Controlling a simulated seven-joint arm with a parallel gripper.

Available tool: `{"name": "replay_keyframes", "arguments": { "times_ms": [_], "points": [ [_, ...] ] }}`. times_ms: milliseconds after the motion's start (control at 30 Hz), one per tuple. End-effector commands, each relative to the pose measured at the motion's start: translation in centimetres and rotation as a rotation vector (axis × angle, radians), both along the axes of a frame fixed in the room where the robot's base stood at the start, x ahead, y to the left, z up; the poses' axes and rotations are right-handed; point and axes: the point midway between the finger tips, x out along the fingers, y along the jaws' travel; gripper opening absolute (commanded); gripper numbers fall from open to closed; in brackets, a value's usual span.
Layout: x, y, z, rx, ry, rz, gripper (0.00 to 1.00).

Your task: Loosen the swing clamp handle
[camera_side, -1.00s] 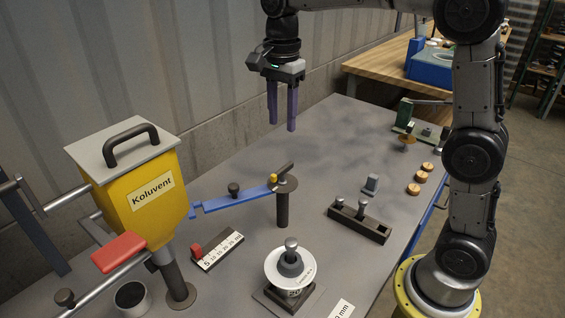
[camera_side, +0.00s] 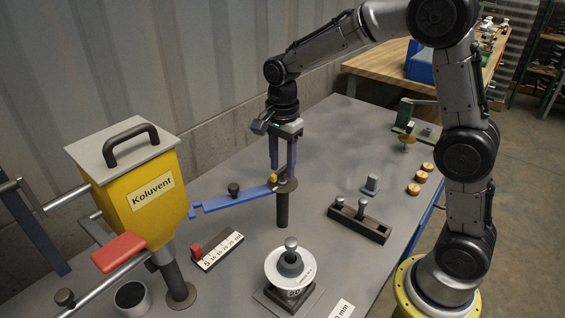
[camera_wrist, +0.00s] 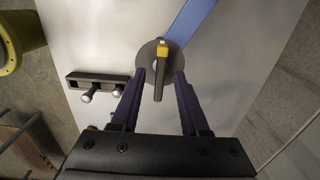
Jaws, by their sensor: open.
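The swing clamp stands on a dark post (camera_side: 282,210) with a round cap and a blue swing arm (camera_side: 235,202) reaching left. In the wrist view the clamp's dark handle (camera_wrist: 159,86) lies between my two fingertips, below a yellow piece (camera_wrist: 163,49) on the round cap. Gaps show on both sides of the handle. My gripper (camera_side: 283,172) points down at the top of the post, its purple fingers open around the handle. In the side view the fingers mostly hide the handle. The wrist view also shows my gripper (camera_wrist: 159,77).
A yellow Koluvent hopper (camera_side: 152,195) stands to the left. A white disc stack (camera_side: 290,268) is in front of the post. A dark rack with metal pins (camera_side: 359,222) is to the right. The bench (camera_side: 335,150) behind the post is clear.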

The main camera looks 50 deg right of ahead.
Motion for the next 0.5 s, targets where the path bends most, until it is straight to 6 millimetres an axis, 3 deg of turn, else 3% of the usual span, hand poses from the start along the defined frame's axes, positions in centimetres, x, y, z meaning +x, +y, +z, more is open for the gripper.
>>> {"name": "replay_keyframes", "arguments": {
  "times_ms": [100, 333, 500],
  "points": [
    [0.0, 0.0, 0.0, 0.0, 0.0, 0.0, 0.43],
    [0.0, 0.0, 0.02, 0.0, 0.0, 0.0, 0.02],
    [0.0, 0.0, 0.04, 0.0, 0.0, 0.0, 0.0]
  ]
}}
